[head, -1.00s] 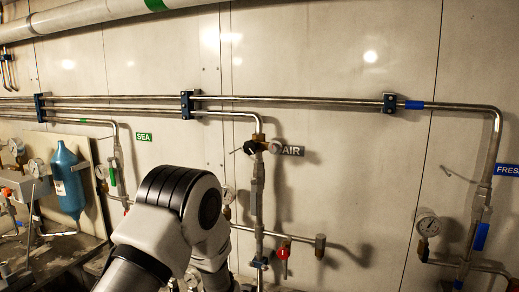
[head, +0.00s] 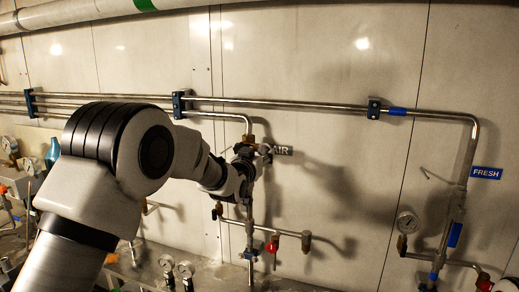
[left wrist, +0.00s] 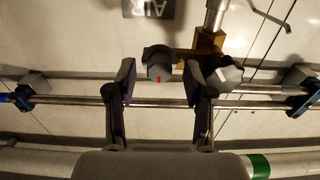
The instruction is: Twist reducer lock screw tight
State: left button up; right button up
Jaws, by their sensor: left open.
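The brass reducer body (left wrist: 208,42) on the AIR line shows in the left wrist view, which looks upside down. A dark round knob with a red mark (left wrist: 160,66) sticks out on its left side there. A grey faceted knob (left wrist: 224,74) sits on its other side. I cannot tell for certain which one is the lock screw. My left gripper (left wrist: 158,78) is open and empty, with the red-marked knob appearing between its fingertips. In the head view my left gripper (head: 246,166) is at the AIR fitting and hides most of the reducer. My right gripper is not in view.
Steel pipes (head: 300,104) run along the wall above the reducer. A red-handled valve (head: 272,245) sits below it. The AIR label (head: 282,150) is close beside the gripper. A gauge (head: 408,222) and the FRESH label (head: 487,173) are at the right.

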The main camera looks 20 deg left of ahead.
pick_arm(q)
grip_shut()
